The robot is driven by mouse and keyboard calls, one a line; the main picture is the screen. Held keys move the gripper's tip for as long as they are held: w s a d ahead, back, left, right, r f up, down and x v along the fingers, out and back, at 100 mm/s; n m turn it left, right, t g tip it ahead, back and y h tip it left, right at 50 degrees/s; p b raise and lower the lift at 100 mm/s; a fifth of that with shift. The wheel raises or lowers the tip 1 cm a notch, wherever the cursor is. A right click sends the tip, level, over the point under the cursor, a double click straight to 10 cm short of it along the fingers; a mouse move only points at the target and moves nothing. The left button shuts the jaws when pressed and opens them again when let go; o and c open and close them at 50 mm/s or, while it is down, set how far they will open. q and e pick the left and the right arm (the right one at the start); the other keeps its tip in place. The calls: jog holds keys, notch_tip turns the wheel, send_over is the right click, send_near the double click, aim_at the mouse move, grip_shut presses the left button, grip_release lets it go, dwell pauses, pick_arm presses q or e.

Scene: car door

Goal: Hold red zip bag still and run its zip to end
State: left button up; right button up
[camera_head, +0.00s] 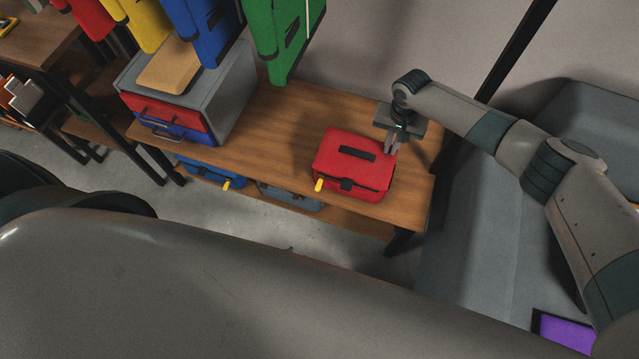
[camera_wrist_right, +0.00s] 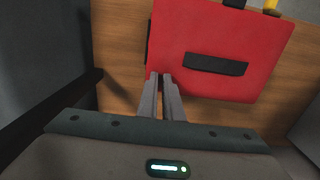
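The red zip bag (camera_head: 340,165) lies flat on the wooden bench near its right end, with a black handle (camera_head: 357,153) on top. A yellow zip pull (camera_head: 319,185) sits at its front left corner. A black patch (camera_head: 346,184) is on its front edge. My right gripper (camera_head: 392,148) points down at the bag's back right corner. In the right wrist view its fingers (camera_wrist_right: 162,78) are close together with a narrow gap, tips at the edge of the red bag (camera_wrist_right: 215,40). Whether they pinch it is unclear. My left gripper is out of view.
The wooden bench (camera_head: 262,140) is bare left of the bag. A grey case with drawers (camera_head: 222,98) stands at its left. Blue (camera_head: 212,173) and grey (camera_head: 290,194) bags lie on the lower shelf. Coloured bags, including a green one (camera_head: 280,40), hang behind. A grey sofa (camera_head: 470,240) is at right.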

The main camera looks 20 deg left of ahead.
pick_arm(q)
jog(key=shift+a, duration=0.1)
jog(key=shift+w+f, duration=0.1)
dwell(1.3)
jog(key=shift+w+a, duration=0.1)
jog(key=shift+a, duration=0.05)
grip_shut()
jog(key=w+a+r+n, duration=0.2)
jog(key=w+a+r, duration=0.8)
jog(key=a+r, duration=0.15)
notch_tip(320, 180, up, 20)
jog(key=w+d+m+g+h, duration=0.1)
jog(key=d+g+h, duration=0.1)
jog(key=h, duration=0.2)
jog(key=shift+w, duration=0.2)
